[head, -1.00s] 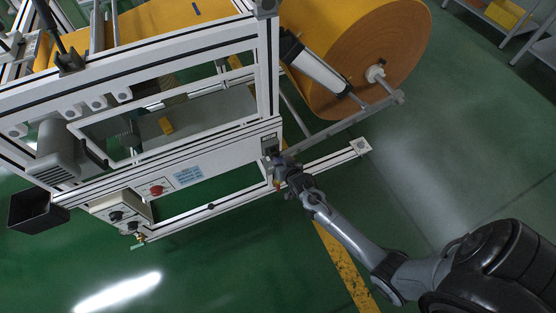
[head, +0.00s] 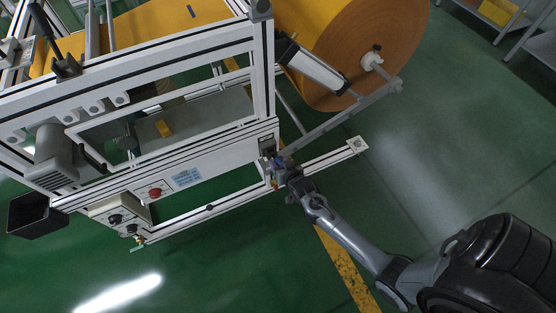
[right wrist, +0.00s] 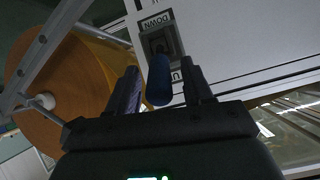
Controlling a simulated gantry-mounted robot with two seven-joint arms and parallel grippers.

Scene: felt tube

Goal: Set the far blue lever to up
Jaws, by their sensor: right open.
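The blue lever (right wrist: 159,82) shows large in the right wrist view. It stands out from a switch plate (right wrist: 148,28) marked DOWN at one end, with the partly covered letter U at the other. My right gripper (right wrist: 161,73) is open, with one finger on each side of the blue grip; I cannot tell whether either touches it. In the head view, my right gripper (head: 280,166) is at the machine frame's near right corner, just below the dark switch plate (head: 267,145). The lever is small and mostly hidden there. My left gripper is not in view.
The white machine frame (head: 262,75) fills the upper left. A large orange felt roll (head: 345,50) and its rail (head: 340,120) are beside my right gripper. A control box (head: 118,215) with a red button (head: 155,192) is at left. Green floor is clear at right.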

